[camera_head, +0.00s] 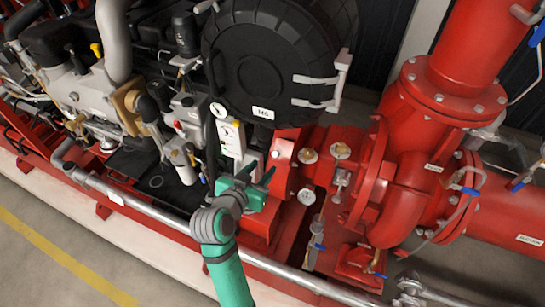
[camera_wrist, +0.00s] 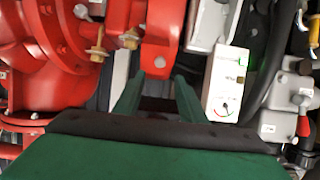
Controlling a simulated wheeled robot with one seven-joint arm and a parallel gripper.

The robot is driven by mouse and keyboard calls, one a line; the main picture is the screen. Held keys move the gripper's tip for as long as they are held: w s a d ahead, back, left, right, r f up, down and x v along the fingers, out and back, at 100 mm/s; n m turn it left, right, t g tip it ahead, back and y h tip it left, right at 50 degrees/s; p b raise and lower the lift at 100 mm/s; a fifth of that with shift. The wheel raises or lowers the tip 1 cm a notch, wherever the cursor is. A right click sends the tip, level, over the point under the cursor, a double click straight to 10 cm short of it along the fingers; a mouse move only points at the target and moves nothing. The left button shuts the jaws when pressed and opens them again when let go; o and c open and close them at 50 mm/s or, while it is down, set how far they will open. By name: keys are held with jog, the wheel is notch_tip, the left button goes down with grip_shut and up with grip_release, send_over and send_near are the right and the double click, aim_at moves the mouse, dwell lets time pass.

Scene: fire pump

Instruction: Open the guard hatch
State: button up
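A red guard piece (camera_head: 283,153), which I take to be the guard hatch, sits below the large black round housing in the head view. A narrow red tab with a round hole (camera_wrist: 159,48) shows at the top middle of the wrist view, and appears to be part of it. I cannot tell its hinge side or whether it is open. My gripper (camera_head: 260,170) is green and close to the guard's left side. In the wrist view its two fingers (camera_wrist: 157,84) stand apart with nothing held between them, just below the tab. Contact with the red part cannot be made out.
The black round housing (camera_head: 262,62) overhangs the guard. A white gauge box (camera_wrist: 226,85) is close right of my fingers. Red pump pipework (camera_head: 405,190) stands to the right, engine parts (camera_head: 110,100) to the left. A grey pipe (camera_head: 150,210) runs along the front; open floor lies before it.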

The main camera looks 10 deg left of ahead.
aim_at(275, 154)
jog(key=x, duration=0.9)
jog(key=shift+w+d+f, duration=0.1)
jog(key=shift+w+f, duration=0.05)
grip_shut()
